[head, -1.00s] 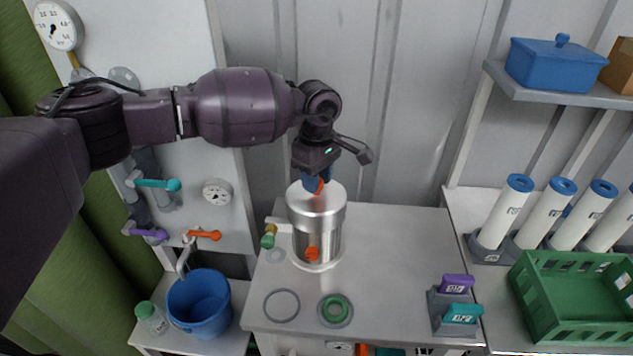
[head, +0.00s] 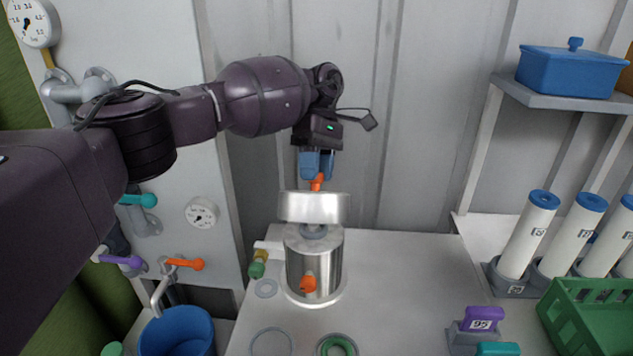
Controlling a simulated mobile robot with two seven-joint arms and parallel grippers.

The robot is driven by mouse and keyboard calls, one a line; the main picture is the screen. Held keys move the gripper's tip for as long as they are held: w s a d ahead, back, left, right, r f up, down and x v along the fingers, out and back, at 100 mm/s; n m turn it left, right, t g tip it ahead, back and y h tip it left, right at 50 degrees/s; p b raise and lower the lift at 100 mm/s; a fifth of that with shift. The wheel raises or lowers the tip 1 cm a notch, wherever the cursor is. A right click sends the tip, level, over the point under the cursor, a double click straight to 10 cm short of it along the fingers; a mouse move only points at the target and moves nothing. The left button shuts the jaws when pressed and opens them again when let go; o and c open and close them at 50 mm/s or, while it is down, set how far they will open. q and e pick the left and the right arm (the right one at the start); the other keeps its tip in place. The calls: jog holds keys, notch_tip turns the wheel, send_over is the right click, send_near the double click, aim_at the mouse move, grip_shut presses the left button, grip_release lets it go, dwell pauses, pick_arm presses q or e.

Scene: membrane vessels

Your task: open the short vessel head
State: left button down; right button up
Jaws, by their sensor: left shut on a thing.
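A grey ring shows at the top of the body, under the head. My left gripper (head: 317,174) is shut on the orange knob (head: 317,183) on top of the head and holds it above the vessel. My right gripper is not in view.
White tubes with blue caps (head: 530,235) stand in grey holders at the right, beside a green crate (head: 590,317). Purple (head: 483,318) and teal blocks sit at the bench front. Grey and green rings lie front left. A blue bucket (head: 177,331) stands lower left.

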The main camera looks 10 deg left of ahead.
pick_arm(q)
jog(key=shift+w+f, duration=0.1)
jog(key=shift+w, duration=0.05)
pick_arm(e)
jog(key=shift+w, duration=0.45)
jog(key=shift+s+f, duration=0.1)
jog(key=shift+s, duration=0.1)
pick_arm(q)
jog(key=c, duration=0.8)
grip_release()
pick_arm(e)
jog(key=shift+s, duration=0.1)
pick_arm(q)
jog(key=shift+w+r+b, duration=0.1)
jog(key=shift+r+b, duration=0.1)
jog(key=shift+b, duration=0.1)
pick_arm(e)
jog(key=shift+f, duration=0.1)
